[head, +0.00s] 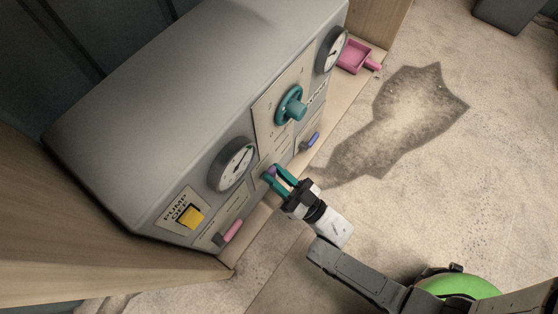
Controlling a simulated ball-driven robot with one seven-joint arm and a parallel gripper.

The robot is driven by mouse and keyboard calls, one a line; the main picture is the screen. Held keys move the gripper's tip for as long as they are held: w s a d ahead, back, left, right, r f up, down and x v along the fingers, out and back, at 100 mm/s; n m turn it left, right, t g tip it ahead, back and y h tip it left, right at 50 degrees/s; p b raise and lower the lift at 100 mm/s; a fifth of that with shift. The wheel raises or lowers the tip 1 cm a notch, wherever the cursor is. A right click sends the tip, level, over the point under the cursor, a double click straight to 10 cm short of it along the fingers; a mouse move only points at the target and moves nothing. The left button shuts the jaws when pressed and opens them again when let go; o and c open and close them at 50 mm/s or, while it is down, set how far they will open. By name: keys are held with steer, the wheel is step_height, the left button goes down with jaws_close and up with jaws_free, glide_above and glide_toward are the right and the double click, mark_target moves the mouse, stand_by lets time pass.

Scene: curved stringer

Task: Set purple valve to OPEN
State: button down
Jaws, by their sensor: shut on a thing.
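The purple valve (271,170) is a small purple piece low on the front of the grey panel box, between the large lower gauge and the blue lever. Only a little of it shows between the teal fingers of my gripper (273,173). The gripper reaches the panel from the lower right and is shut on the valve. The fingers hide most of the valve's handle and the markings around it, so I cannot tell which setting it points to.
The grey box (190,90) also carries a teal wheel (290,106), a blue lever (311,142), a pink lever (231,231), a yellow button (190,216) labelled PUMP OFF, and two gauges. A pink scoop-like thing (354,57) lies at its far end. The stained floor (405,120) at right is clear.

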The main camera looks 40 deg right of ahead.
steer(key=shift+w+a+n+y, duration=0.2)
steer(key=shift+a+n+y, duration=0.15)
steer(key=shift+n, duration=0.45)
steer(key=shift+g, duration=0.3)
steer(key=c, duration=0.9)
jaws_free()
steer(key=shift+s+y, duration=0.1)
steer(key=shift+y, duration=0.15)
steer(key=shift+s+d+f, duration=0.1)
steer(key=v, duration=1)
steer(key=shift+s+f+p, duration=0.1)
steer(key=shift+s+p, duration=0.2)
steer(key=shift+p, duration=0.05)
